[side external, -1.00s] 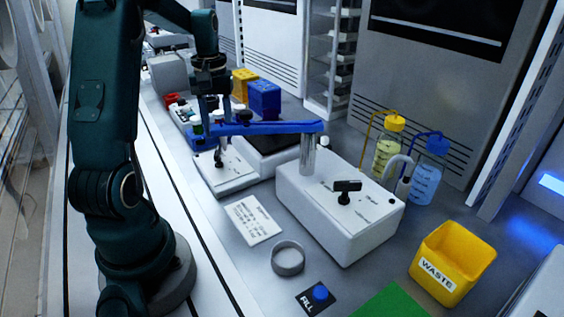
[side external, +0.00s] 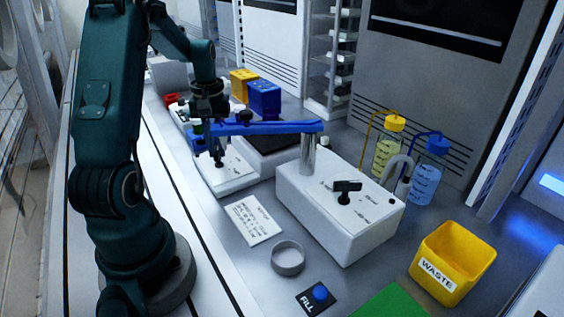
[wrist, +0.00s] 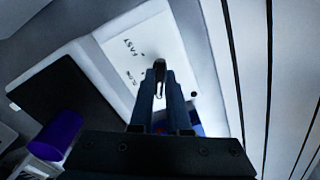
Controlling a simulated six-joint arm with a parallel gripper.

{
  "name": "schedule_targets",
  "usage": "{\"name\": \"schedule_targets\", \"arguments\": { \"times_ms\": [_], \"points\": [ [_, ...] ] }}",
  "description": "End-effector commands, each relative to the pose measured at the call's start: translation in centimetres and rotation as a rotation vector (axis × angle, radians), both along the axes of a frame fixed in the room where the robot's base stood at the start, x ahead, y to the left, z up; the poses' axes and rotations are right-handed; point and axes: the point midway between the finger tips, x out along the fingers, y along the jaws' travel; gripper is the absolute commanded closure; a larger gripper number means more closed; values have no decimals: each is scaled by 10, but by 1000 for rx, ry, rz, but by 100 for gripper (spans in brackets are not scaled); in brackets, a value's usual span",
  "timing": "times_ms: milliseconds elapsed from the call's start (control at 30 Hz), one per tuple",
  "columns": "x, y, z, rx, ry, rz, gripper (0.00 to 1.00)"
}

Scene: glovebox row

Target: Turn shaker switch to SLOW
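The shaker (side external: 228,180) is a white unit with a black platform, left of centre in the side view. It also shows in the wrist view (wrist: 172,45), with black printing on its white panel; one word reads FAST, the other is partly hidden. A small dark switch (side external: 218,160) stands on the panel in the side view. My gripper (wrist: 160,78) points down over this panel, its fingertips at a small dark part that looks like the switch. The fingers are close together with a narrow gap; whether they grip it is unclear. In the side view the blue arm partly hides them.
A blue horizontal arm (side external: 268,128) on a metal post crosses in front of my gripper, close to it. A white box with a black knob (side external: 347,187) stands to the right. A blue block (side external: 264,98) sits behind the shaker. A label card (side external: 253,220) lies in front.

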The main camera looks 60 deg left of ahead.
Motion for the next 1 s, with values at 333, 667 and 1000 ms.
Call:
{"name": "schedule_targets", "arguments": {
  "times_ms": [333, 667, 1000],
  "points": [
    [0, 0, 1, 0, 0, -37, 100],
    [0, 0, 1, 0, 0, -236, 100],
    [0, 1, 1, 0, 0, -441, 100]
  ]
}}
